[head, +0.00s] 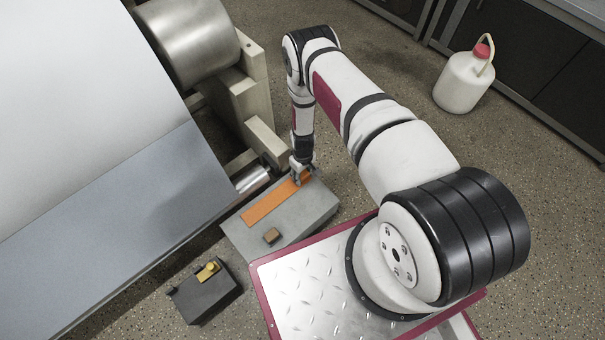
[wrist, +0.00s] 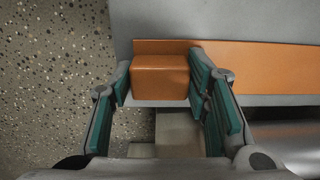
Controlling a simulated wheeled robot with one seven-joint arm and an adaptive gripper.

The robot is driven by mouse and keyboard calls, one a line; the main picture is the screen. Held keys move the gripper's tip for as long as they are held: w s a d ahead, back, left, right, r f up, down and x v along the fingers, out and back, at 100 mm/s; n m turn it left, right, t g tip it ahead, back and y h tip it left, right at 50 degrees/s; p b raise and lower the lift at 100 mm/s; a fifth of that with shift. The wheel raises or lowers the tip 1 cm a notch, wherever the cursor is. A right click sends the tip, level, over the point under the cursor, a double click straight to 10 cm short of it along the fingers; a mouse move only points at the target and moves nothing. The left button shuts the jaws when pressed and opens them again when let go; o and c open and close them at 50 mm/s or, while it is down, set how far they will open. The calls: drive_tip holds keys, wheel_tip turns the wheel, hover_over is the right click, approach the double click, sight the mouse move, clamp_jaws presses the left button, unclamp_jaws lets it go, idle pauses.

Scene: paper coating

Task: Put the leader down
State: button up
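The leader (head: 268,206) is a flat orange strip along the top of a grey block-like stand (head: 318,205). In the wrist view the leader (wrist: 262,56) runs off to the right, with a raised orange block at its left end. My gripper (head: 300,176) is at the strip's far right end in the head view. In the wrist view the teal pads of my gripper (wrist: 160,77) stand on both sides of the raised block and appear to touch it. The strip looks flat on or very close to the stand; I cannot tell whether there is a gap.
A small brown block (head: 271,236) sits on the stand's near part. A dark box with a yellow piece (head: 207,271) is on the floor at the lower left. A large machine with a metal roller (head: 190,40) is on the left. A white jug (head: 464,82) stands at the upper right.

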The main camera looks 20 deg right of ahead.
drive_tip(key=shift+o, duration=1.1)
drive_tip(key=shift+r, duration=0.15)
